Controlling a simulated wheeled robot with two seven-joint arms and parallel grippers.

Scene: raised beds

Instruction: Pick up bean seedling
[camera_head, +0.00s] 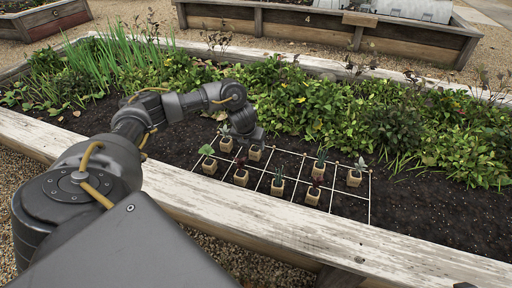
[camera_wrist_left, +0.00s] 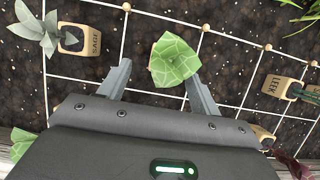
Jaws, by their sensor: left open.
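Several seedlings in small tan pots stand on a white string grid on the soil. In the left wrist view, a plant with broad, light-green leaves (camera_wrist_left: 172,60) shows between the open fingers of my left gripper (camera_wrist_left: 158,72). Its pot and label are hidden, so I cannot read whether it is the bean. In the head view my left gripper (camera_head: 250,135) is low over the grid, above a tan pot (camera_head: 255,154). A broad-leaved green seedling (camera_head: 207,151) stands to its left. My right gripper is not in view.
In the left wrist view, a pot labelled SAGE (camera_wrist_left: 72,39) is at upper left and a pot labelled LEEK (camera_wrist_left: 279,86) at right. Dense foliage (camera_head: 300,105) lies behind the grid. The bed's white wooden edge (camera_head: 300,228) runs in front. Bare soil (camera_head: 430,210) is at right.

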